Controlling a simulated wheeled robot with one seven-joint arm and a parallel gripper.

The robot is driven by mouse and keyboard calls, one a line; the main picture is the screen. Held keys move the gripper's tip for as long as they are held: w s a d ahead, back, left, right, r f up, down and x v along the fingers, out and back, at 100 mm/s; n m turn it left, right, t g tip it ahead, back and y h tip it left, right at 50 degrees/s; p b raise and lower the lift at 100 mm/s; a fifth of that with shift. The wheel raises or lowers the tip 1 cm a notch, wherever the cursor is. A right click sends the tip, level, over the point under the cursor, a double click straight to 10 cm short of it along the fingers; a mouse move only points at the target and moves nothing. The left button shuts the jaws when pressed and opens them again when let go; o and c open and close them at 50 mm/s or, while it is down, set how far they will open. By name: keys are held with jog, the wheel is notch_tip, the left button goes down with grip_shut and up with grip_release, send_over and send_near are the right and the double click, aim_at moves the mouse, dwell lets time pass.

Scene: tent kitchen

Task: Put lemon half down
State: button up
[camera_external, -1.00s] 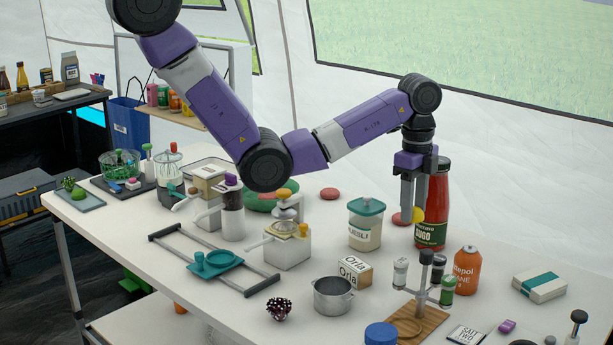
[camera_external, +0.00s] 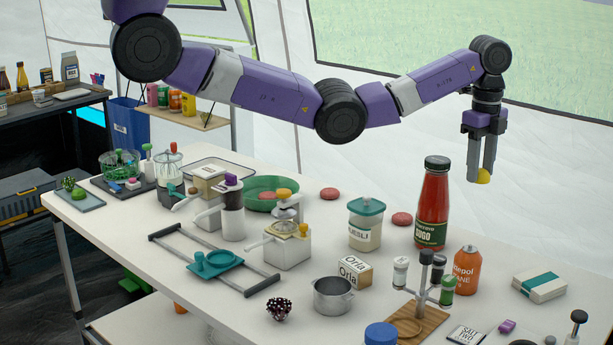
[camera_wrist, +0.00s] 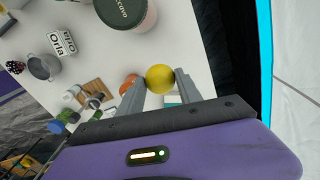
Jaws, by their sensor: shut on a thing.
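The lemon half (camera_external: 483,177) is a small yellow piece held at the fingertips of my gripper (camera_external: 482,168). In the wrist view the lemon half (camera_wrist: 160,78) shows as a round yellow shape between the two grey fingers of my gripper (camera_wrist: 160,88). The gripper is shut on it, pointing down. In the external view it hangs in the air to the right of the tall red sauce bottle (camera_external: 432,203), near the back edge of the white table (camera_external: 330,255). The fingers hide part of the lemon half.
A spice rack (camera_external: 420,305), a pot (camera_external: 333,296) and a muesli jar (camera_external: 365,228) are nearer the middle.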

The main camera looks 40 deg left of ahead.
notch_tip(320, 180, down, 19)
jog(key=shift+f+b, duration=0.2)
jog(key=shift+b, duration=1.05)
jog(key=shift+f, duration=0.1)
jog(key=shift+f, duration=0.1)
jog(key=o, duration=1.3)
notch_tip(320, 180, up, 12)
jog(key=shift+r, duration=0.25)
